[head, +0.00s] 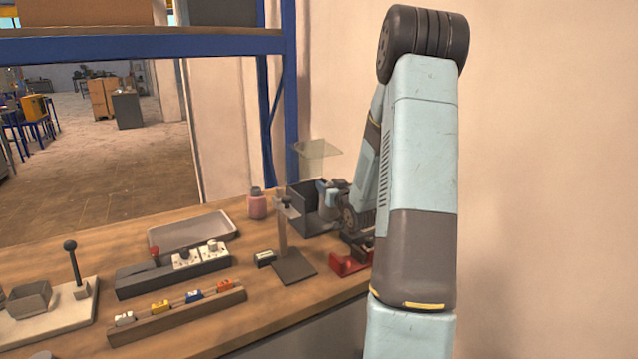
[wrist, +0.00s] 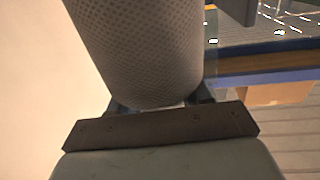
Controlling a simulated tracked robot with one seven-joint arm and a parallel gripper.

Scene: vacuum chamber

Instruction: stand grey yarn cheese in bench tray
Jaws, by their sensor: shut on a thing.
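The grey yarn cheese (wrist: 140,50), a cylinder with a fine mesh-like surface, fills the upper middle of the wrist view. My gripper (wrist: 160,103) is shut on it, with a dark finger on each side of its near end. In the head view my gripper (head: 332,190) is at the dark open box at the back right of the bench, partly hidden by my arm. I cannot make out the yarn cheese there. The bench tray (head: 192,231), shallow and grey, lies at the back middle of the bench, well left of my gripper. Its visible floor is empty.
The dark box (head: 308,221) has a raised clear lid (head: 318,150). A pink bottle (head: 257,205) and a stand (head: 282,232) are between it and the tray. A switch strip (head: 172,270), a rail of coloured pieces (head: 178,312) and a lever fixture (head: 75,275) are in front and left.

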